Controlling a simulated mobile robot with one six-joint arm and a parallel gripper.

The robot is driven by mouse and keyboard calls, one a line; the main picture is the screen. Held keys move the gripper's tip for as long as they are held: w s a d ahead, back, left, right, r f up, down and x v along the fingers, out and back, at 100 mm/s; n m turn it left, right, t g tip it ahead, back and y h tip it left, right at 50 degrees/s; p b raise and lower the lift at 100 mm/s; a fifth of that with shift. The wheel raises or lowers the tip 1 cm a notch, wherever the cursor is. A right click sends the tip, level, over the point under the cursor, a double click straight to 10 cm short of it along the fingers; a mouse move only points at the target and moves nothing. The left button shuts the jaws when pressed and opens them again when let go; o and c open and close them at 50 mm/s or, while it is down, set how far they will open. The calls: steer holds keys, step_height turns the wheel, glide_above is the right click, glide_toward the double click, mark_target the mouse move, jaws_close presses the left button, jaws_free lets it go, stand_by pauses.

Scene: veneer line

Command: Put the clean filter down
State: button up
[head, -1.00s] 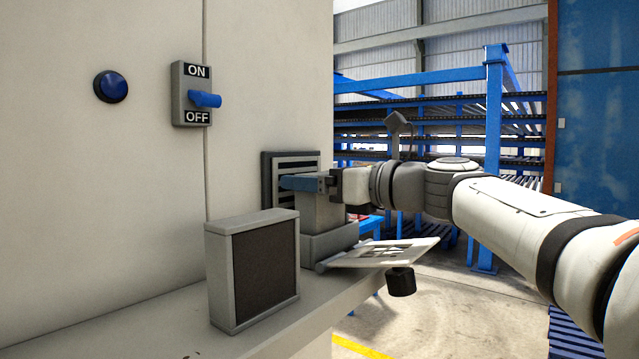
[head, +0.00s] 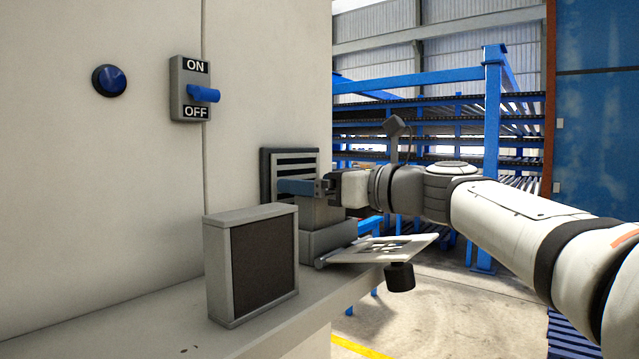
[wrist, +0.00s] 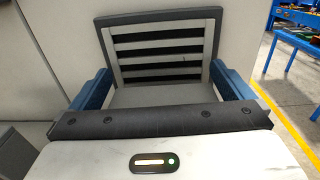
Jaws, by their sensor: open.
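A box-shaped filter (head: 250,264) with a light grey frame and a dark mesh face stands upright on the ledge, apart from my gripper. My gripper (head: 296,187) is behind it, level with a slatted vent on the wall. In the wrist view its two blue fingers (wrist: 165,92) are wide apart. A plain light grey block (head: 322,214) stands below and beside the fingers, on a grey base (head: 327,239). A grey surface also shows between the fingers in the wrist view. I cannot tell whether the block is a filter, or which one is clean.
The slatted vent (head: 290,163) is close in front of my gripper. A tilted pale flap (head: 378,249) with cut-outs and a black knob (head: 400,277) juts out over the ledge's right edge. The ledge (head: 300,314) is bare in front. A switch (head: 190,89) and blue button (head: 109,80) are on the wall.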

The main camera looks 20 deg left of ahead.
steer(key=shift+r, duration=0.2)
steer(key=v, duration=0.8)
steer(key=b+v, duration=0.1)
steer(key=v, duration=0.3)
steer(key=shift+r, duration=0.4)
